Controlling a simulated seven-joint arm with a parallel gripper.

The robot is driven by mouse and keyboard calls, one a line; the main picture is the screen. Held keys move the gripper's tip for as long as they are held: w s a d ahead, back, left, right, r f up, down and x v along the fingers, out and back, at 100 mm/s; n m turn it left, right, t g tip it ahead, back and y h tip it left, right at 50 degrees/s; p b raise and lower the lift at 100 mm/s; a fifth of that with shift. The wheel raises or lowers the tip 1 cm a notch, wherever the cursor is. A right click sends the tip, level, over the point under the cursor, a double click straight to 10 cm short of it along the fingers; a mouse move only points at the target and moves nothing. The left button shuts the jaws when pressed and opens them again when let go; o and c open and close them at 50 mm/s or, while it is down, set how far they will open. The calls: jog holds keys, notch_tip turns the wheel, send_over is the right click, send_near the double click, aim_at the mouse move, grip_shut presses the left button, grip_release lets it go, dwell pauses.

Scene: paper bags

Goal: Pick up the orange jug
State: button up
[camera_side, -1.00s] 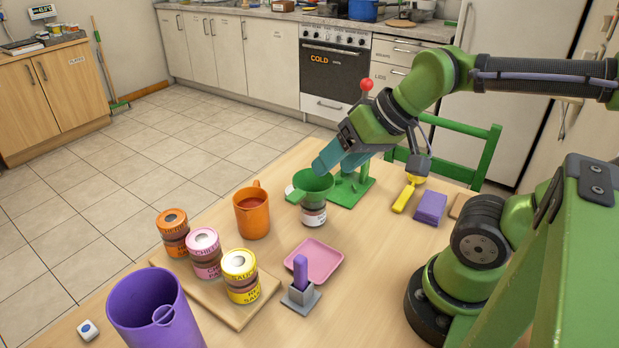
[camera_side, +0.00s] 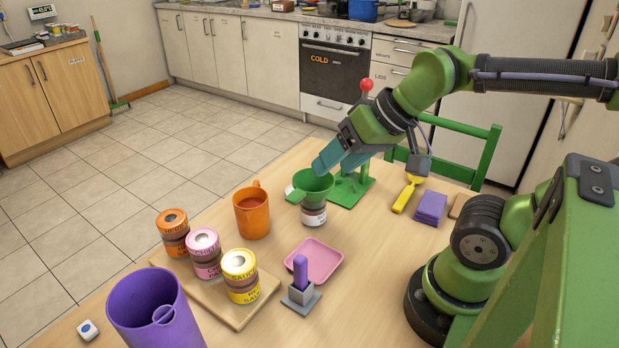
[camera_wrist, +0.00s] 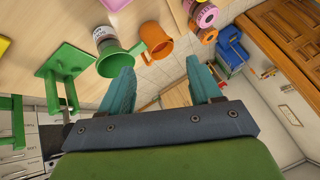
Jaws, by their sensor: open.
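The orange jug (camera_side: 251,214) stands upright on the wooden table, with red contents visible inside and its handle toward the back. It also shows in the wrist view (camera_wrist: 157,38), beyond my fingers. My gripper (camera_side: 331,163) is open and empty, with teal fingers above the table, behind and to the right of the jug. In the wrist view the two fingers (camera_wrist: 160,85) are spread apart with nothing between them. The fingers do not touch the jug.
A green funnel (camera_side: 313,184) on a jar stands between the jug and my gripper. A green stand (camera_side: 352,190) is beside it. Sauce tins (camera_side: 203,253) on a board, a purple pitcher (camera_side: 152,312) and a pink tray (camera_side: 318,260) lie nearer the front.

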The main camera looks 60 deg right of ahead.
jog(key=o, duration=0.4)
jog(key=shift+o, duration=0.2)
